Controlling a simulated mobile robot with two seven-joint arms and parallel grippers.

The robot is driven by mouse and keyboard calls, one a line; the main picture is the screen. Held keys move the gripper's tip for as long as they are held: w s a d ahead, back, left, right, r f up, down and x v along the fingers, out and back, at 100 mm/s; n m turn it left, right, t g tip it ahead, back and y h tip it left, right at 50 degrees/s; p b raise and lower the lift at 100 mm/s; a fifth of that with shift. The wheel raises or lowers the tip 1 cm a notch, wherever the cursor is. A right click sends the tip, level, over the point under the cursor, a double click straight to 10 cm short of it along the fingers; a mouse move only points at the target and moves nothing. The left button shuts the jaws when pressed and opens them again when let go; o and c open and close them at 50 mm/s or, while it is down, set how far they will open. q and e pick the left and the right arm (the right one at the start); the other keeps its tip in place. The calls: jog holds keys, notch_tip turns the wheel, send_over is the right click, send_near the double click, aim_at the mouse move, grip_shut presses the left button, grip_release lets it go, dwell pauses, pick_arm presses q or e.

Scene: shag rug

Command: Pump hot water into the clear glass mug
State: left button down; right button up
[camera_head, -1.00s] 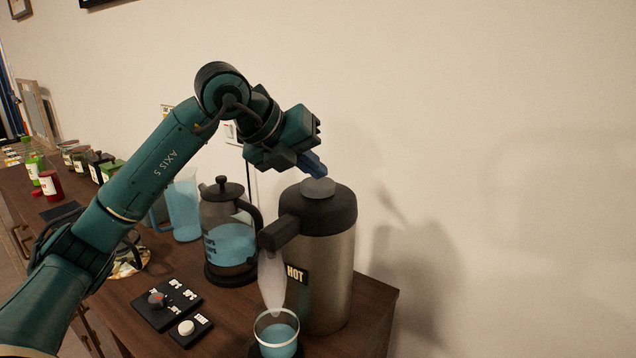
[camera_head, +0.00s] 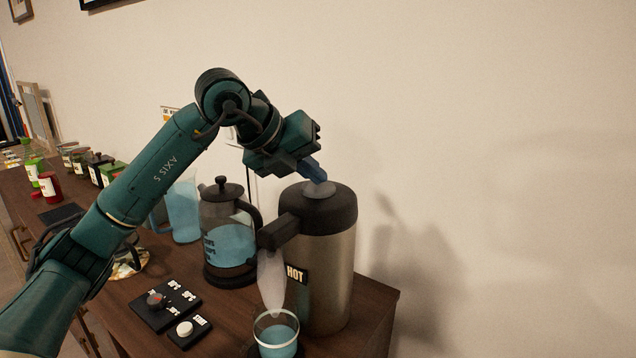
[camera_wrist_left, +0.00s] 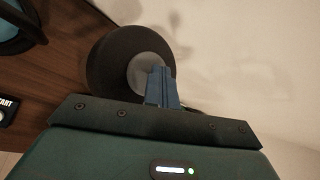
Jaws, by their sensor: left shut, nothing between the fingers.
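A steel airpot with a black top and a HOT label (camera_head: 331,270) stands near the right end of the counter. My left gripper (camera_head: 316,174) is shut and empty, its blue fingertips at the grey round pump button (camera_head: 321,191) on the airpot's lid. In the left wrist view the shut fingertips (camera_wrist_left: 162,84) overlap the edge of the button (camera_wrist_left: 148,68). The clear glass mug (camera_head: 277,335) stands under the spout, with bluish water in it. A pale, translucent stream (camera_head: 271,278) shows between spout and mug. My right gripper is out of view.
A French press (camera_head: 230,240) with bluish liquid stands left of the airpot. A blue pitcher (camera_head: 182,212) is behind it. Black control panels (camera_head: 166,302) lie in front. Jars and tins line the counter's far left. The wall is close behind.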

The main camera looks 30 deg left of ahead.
aim_at(312, 188)
pick_arm(q)
jog(key=shift+f, duration=0.45)
dwell(0.3)
jog(key=shift+r+p, duration=0.95)
jog(key=shift+r, duration=0.45)
notch_tip(312, 188, up, 5)
jog(key=p, duration=0.4)
